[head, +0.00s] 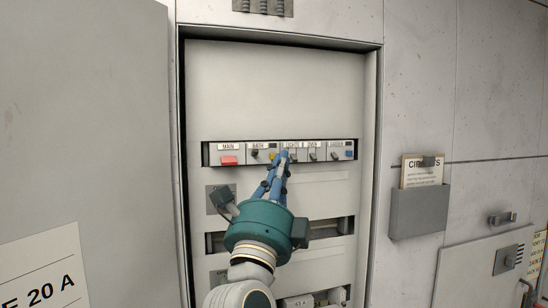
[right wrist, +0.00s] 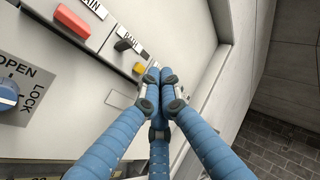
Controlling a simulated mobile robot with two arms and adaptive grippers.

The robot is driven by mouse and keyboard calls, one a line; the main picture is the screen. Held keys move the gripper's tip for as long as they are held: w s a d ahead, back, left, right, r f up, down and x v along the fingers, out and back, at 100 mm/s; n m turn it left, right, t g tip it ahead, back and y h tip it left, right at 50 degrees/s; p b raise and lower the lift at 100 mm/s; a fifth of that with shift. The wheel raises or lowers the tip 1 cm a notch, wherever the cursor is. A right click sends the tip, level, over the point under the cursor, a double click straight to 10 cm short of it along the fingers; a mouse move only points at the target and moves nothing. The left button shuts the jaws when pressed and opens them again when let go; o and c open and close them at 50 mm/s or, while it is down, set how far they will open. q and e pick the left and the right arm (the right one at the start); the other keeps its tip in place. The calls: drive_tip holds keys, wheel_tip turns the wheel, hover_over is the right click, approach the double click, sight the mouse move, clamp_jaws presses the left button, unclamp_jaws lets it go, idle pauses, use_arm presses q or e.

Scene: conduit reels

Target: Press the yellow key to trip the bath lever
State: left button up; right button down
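The row of breakers sits in the open cabinet. The yellow key (head: 273,155) is on the bath breaker, right of the dark bath lever (head: 255,153). In the right wrist view the yellow key (right wrist: 139,68) shows just left of my fingertips, below the bath lever (right wrist: 123,45). My right gripper (head: 284,155) has its blue fingers drawn together, with nothing seen between them. Its tips (right wrist: 160,77) are close beside the key; I cannot tell whether they touch the panel. They partly cover the lights breaker. My left gripper is not in view.
A red main lever (head: 228,160) is at the row's left; a blue key (head: 349,154) is at its right. A knob marked OPEN and LOCK (right wrist: 6,95) lies left in the wrist view. The cabinet door (head: 85,120) stands open left. A card holder (head: 419,210) hangs right.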

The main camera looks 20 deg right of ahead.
drive_tip(key=shift+w, duration=0.2)
drive_tip(key=shift+w, duration=0.25)
drive_tip(key=shift+w+p, duration=0.45)
idle(0.9)
drive_tip(key=shift+s, duration=0.15)
drive_tip(key=shift+s+p, duration=0.45)
drive_tip(key=shift+s, duration=0.35)
